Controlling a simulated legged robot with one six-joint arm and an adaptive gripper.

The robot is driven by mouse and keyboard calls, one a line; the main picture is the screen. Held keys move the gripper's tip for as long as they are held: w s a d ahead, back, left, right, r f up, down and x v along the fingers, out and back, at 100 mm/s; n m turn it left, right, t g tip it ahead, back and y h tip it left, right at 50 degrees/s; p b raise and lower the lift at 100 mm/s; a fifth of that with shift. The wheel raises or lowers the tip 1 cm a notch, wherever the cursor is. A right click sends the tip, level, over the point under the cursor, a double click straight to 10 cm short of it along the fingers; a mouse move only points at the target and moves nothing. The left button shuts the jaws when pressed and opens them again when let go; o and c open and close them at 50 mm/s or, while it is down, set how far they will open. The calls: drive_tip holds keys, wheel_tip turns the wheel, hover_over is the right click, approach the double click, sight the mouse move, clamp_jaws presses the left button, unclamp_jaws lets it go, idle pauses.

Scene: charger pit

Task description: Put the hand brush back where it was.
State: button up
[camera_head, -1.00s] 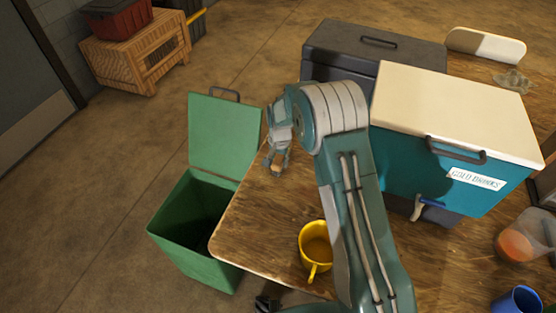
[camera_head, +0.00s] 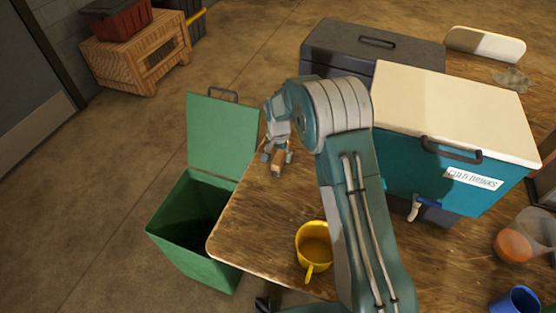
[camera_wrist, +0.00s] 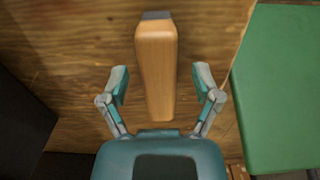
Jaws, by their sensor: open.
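The hand brush (camera_head: 276,165) is at the left end of the wooden table, beside the green bin. In the wrist view its light wooden body (camera_wrist: 157,70) lies lengthwise between my fingers, with a dark grey end at the top. Its bristles do not show. My gripper (camera_head: 277,157) is open, pointing down at the brush. In the wrist view one finger stands on each side of it, with a visible gap on both sides. My gripper partly hides the brush in the head view.
The green bin (camera_head: 190,222) with its lid raised stands against the table's left edge. A yellow mug (camera_head: 313,240) is near the front edge. A teal cooler (camera_head: 410,160), a dark case (camera_head: 345,50), a jug (camera_head: 524,240) and a blue cup (camera_head: 517,300) are to the right.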

wheel_tip(320, 180, up, 10)
idle(0.3)
wheel_tip(320, 180, up, 8)
drive_tip(key=t, duration=0.1)
hover_over(278, 157)
drive_tip(key=s+d, duration=0.3)
drive_tip(key=s, duration=0.1)
drive_tip(key=s+d+r+n+t, duration=0.2)
drive_tip(key=s+d+r, duration=0.2)
drive_tip(key=s+r, duration=0.5)
drive_tip(key=s+d+r+n+t, duration=0.1)
drive_tip(key=s+d, duration=0.2)
drive_tip(key=s, duration=0.7)
drive_tip(key=s+d+r+n+t, duration=0.1)
drive_tip(key=s+d, duration=0.2)
drive_tip(key=s, duration=0.7)
drive_tip(key=shift+s+r+t, duration=0.25)
drive_tip(key=shift+s+t, duration=0.05)
drive_tip(key=shift+s, duration=0.1)
drive_tip(key=shift+c, duration=0.3)
